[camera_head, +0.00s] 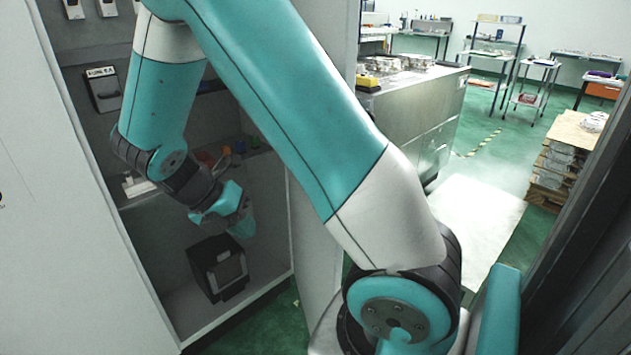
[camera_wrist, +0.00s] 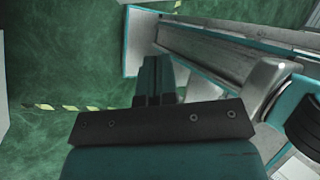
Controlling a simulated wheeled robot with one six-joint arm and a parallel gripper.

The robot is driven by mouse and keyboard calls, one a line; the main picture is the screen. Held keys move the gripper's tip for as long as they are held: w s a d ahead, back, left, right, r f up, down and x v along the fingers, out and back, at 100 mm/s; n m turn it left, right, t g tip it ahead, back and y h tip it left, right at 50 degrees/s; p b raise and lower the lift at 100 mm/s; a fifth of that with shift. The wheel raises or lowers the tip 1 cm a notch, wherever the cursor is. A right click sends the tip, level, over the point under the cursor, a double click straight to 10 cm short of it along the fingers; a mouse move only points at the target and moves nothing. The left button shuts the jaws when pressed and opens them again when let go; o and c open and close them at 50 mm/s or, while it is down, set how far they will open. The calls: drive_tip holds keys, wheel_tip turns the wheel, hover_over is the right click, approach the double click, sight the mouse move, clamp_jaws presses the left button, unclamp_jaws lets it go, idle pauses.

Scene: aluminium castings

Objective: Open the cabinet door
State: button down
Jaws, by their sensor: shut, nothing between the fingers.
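The cabinet (camera_head: 190,318) is at the left of the head view with its interior showing. A large pale panel (camera_head: 75,215) stands at its left and a narrower pale panel (camera_head: 307,235) at its right; I cannot tell for sure which is the door, and no handle is clear. My gripper (camera_head: 243,229) appears in front of the opening, below the middle shelf, pointing down. How far it is from the cabinet is unclear. In the wrist view my gripper's fingers (camera_wrist: 153,78) are together and empty, over green floor.
A black box-like item (camera_head: 217,268) stands on the cabinet's bottom, and small coloured items (camera_head: 225,155) lie on a shelf. Green floor (camera_wrist: 60,60) with striped tape is open.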

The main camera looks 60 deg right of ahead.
drive_tip(key=d+r+n+g+h+p, duration=0.2)
drive_tip(key=d+r+n+p, duration=0.1)
drive_tip(key=d+n, duration=0.1)
drive_tip(key=s+d+r+p+x, duration=0.1)
drive_tip(key=r+p+x, duration=0.1)
drive_tip(key=x, duration=1.1)
drive_tip(key=shift+s+d+f+p, duration=0.25)
drive_tip(key=shift+s+p, duration=0.1)
drive_tip(key=shift+p, duration=0.3)
drive_tip(key=shift+d, duration=0.1)
